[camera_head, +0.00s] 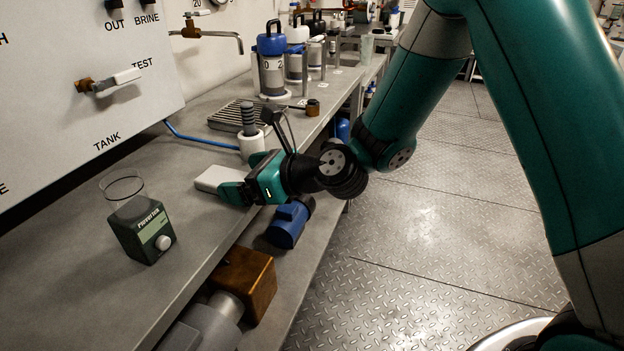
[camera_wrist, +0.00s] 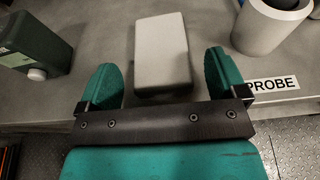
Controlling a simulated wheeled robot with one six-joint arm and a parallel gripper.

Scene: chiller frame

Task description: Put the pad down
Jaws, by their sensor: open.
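The pad (camera_head: 217,179) is a pale grey-white block lying flat on the grey bench near its front edge. In the wrist view the pad (camera_wrist: 163,52) lies just ahead of my gripper, its near end between the two green fingers. My gripper (camera_head: 236,191) is low over the bench edge, at the near right end of the pad. In the wrist view my gripper (camera_wrist: 165,82) has its fingers spread, with a gap on both sides of the pad.
A green device (camera_head: 143,231) with a clear beaker stands left. A white holder (camera_head: 251,143) stands behind my gripper; in the wrist view it (camera_wrist: 270,25) is beside a PROBE label (camera_wrist: 272,84). A drip grate (camera_head: 238,115) and blue-topped canister (camera_head: 271,60) are farther back.

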